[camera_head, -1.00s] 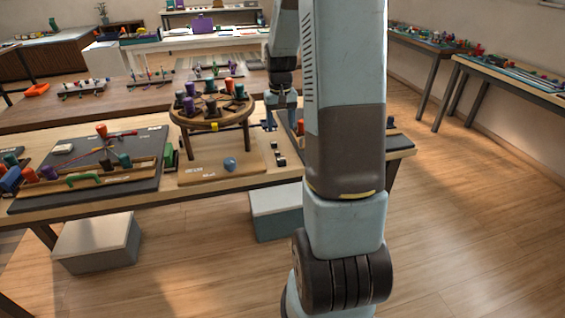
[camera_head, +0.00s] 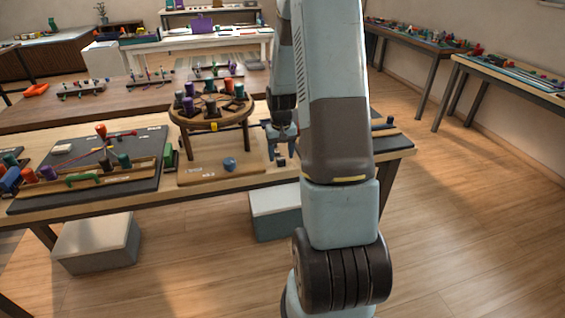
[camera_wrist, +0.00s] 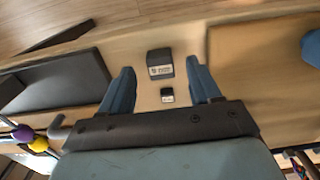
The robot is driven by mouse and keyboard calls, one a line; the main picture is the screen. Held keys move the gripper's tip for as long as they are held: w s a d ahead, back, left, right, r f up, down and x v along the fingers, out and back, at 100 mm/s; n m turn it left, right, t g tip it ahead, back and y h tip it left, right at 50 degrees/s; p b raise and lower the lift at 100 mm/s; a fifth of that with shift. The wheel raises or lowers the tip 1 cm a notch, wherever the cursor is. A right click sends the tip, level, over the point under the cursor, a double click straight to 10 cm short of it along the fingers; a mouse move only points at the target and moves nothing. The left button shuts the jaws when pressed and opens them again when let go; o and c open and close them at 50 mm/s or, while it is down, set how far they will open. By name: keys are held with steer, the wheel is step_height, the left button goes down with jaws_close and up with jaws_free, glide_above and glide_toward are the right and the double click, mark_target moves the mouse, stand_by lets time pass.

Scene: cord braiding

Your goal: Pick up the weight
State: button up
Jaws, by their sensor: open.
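Two small dark weights with white labels lie on the table: a larger one (camera_wrist: 160,63) and a smaller one (camera_wrist: 167,95). In the wrist view, my gripper (camera_wrist: 160,68) is open and empty. Its blue fingers stand on either side of the larger weight, with a gap on each side; the smaller weight lies nearer the palm in the picture. In the head view, my gripper (camera_head: 281,152) points down over the table, and a dark weight (camera_head: 281,162) shows just below it. My arm hides part of this area.
The round braiding stand (camera_head: 212,114) with several coloured bobbins is left of my gripper. A wooden board (camera_head: 205,174) with a blue ball (camera_head: 230,164) lies below it. Black mats (camera_wrist: 55,87) lie nearby on the table. The floor at right is clear.

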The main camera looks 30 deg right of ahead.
steer(key=shift+f, duration=0.85)
jaws_close()
